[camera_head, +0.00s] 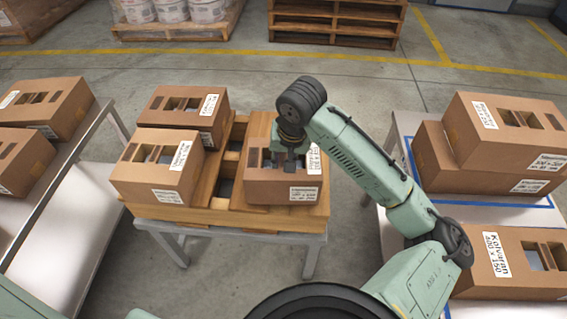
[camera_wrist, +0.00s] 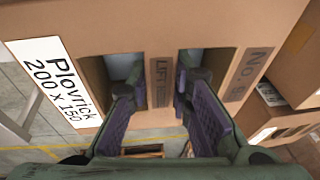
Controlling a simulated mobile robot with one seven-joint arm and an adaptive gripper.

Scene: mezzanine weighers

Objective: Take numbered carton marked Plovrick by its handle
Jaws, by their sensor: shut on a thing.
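The carton marked Plovrick (camera_wrist: 130,35) fills the wrist view. My gripper (camera_wrist: 158,92) has one finger in each opening and is shut on this strip. In the head view the carton (camera_head: 280,190) sits at the right front of a wooden pallet, and my gripper (camera_head: 286,160) reaches down into its top from above.
Two other cartons (camera_head: 155,190) (camera_head: 180,108) stand at the left on the same wooden pallet (camera_head: 232,215). More cartons (camera_head: 465,165) sit on a blue-edged table (camera_head: 400,125) at right and on a metal table (camera_head: 105,105) at left. A carton marked Kolvaran (camera_head: 510,285) is at front right.

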